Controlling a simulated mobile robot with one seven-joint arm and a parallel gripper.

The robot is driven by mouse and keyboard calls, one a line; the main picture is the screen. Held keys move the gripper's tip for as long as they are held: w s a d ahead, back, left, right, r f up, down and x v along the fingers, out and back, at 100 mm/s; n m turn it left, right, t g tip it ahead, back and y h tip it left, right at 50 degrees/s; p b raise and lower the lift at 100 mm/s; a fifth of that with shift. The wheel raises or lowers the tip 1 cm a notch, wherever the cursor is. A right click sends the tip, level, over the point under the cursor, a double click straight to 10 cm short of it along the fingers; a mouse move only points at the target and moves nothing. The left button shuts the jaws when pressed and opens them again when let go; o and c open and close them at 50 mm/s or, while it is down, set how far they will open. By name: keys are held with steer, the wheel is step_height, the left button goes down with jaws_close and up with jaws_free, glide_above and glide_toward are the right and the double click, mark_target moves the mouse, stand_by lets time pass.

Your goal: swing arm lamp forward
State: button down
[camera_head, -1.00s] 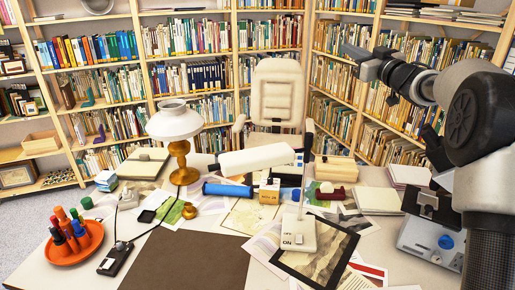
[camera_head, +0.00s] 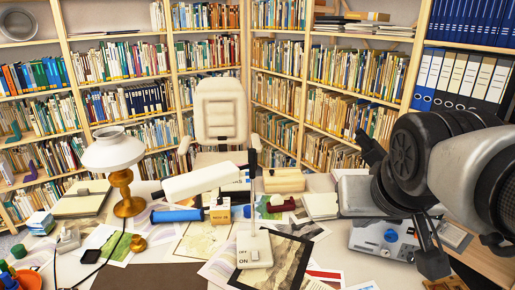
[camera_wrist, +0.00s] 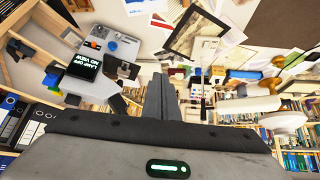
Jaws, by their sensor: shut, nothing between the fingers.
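The arm lamp has a white base (camera_head: 254,250) marked ON and OFF, a thin upright pole and a long white head (camera_head: 207,182) reaching to the left. In the wrist view its white head (camera_wrist: 250,105) lies on the right, and its thin pole stands right of my fingers. My gripper (camera_wrist: 176,85) is shut and empty, apart from the lamp.
A white-shaded table lamp (camera_head: 113,150) stands at the left. Papers, a blue roll (camera_head: 176,215) and a framed print (camera_head: 275,262) surround the lamp. A chair (camera_head: 220,110) stands behind.

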steer(key=s+a+f+g, duration=0.1)
steer(key=s+a+f, duration=0.1)
steer(key=s+f, duration=0.3)
steer(key=w+a+r+n+g+y+p, duration=0.1)
steer(key=w+a+r+n, duration=0.15)
steer(key=w+r, duration=0.3)
steer(key=w+a+r+n+y+p, duration=0.1)
steer(key=w+a+r, duration=0.3)
steer(key=w+r, duration=0.15)
steer(key=n+g+y+p, duration=0.2)
steer(key=n+g+p, duration=0.1)
steer(key=n, duration=0.5)
glide_above(197, 176)
step_height(197, 176, down, 6)
steer(key=shift+m, duration=0.25)
steer(key=x, duration=0.9)
steer(key=shift+d+f+b, duration=0.1)
steer(key=shift+d+b, duration=0.1)
steer(key=shift+b, duration=0.15)
steer(key=shift+s+d, duration=0.75)
steer(key=shift+d, duration=0.15)
steer(key=shift+s+d, duration=0.45)
steer(key=shift+d, duration=0.1)
